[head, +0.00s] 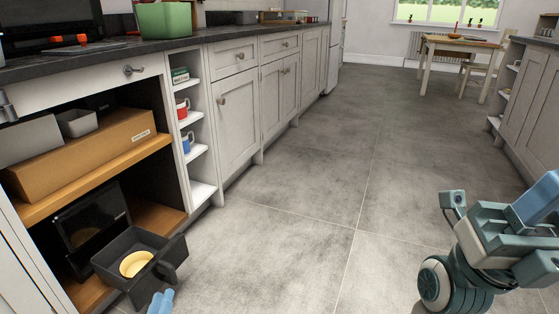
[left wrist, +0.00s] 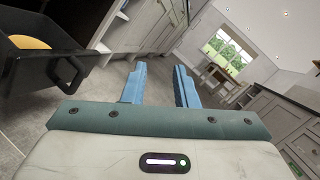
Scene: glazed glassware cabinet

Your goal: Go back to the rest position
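My left gripper (head: 161,303) shows only as blue fingertips at the bottom edge of the head view. In the left wrist view its two blue fingers (left wrist: 158,78) stand apart with nothing between them, so it is open. It is apart from the black open-topped drawer (head: 165,250), just beyond it in the head view. The drawer also shows at the upper left of the left wrist view (left wrist: 50,62). A yellow round piece (head: 136,263) lies in the drawer. My right arm is folded at the right edge of the head view; its fingers cannot be made out clearly.
An open lower cabinet with a wooden shelf (head: 155,150) holds a cardboard box (head: 85,150) and a glossy black appliance (head: 90,218). Side shelves hold a red mug (head: 182,108) and a blue mug (head: 187,141). Grey tiled floor (head: 300,210) is clear ahead; a table (head: 455,42) stands far off.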

